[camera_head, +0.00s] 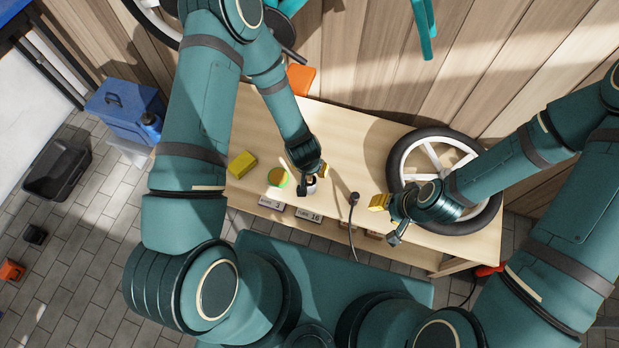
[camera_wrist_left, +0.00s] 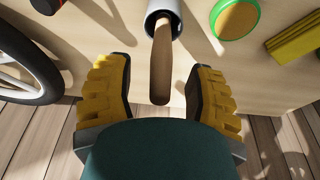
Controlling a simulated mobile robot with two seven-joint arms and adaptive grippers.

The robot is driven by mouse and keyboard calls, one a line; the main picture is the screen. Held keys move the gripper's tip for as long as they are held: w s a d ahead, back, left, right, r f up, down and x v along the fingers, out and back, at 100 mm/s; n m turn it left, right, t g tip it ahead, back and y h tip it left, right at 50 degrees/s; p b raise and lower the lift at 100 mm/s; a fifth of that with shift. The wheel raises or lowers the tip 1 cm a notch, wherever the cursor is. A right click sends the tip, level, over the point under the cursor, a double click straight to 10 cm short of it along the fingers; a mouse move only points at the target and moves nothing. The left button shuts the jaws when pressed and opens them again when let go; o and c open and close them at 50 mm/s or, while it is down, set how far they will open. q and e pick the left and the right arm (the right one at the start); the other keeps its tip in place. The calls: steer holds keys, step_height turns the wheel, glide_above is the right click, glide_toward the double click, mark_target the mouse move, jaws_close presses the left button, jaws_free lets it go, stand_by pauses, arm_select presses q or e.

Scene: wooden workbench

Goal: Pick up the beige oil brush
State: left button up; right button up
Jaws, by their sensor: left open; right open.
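A beige-brown brush handle (camera_wrist_left: 161,65) sticks out of a grey-white cup (camera_wrist_left: 163,18) in the left wrist view. The cup also shows on the bench in the head view (camera_head: 309,186). My left gripper (camera_wrist_left: 158,78) is open, with its yellow-padded fingers on either side of the handle and a visible gap on both sides. In the head view my left gripper (camera_head: 307,170) is just above the cup. The brush's lower end is hidden in the cup. My right gripper (camera_head: 386,219) is open and empty over the bench's front right part.
A green-rimmed round item (camera_head: 278,177) and a yellow block (camera_head: 241,164) lie left of the cup. A black cable (camera_head: 353,212) hangs over the front edge of the wooden bench (camera_head: 347,150). A wheel (camera_head: 407,149) lies at the right under my right arm.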

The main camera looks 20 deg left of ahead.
arm_select(q)
steer(key=shift+f, duration=0.1)
jaws_close()
stand_by(0.3)
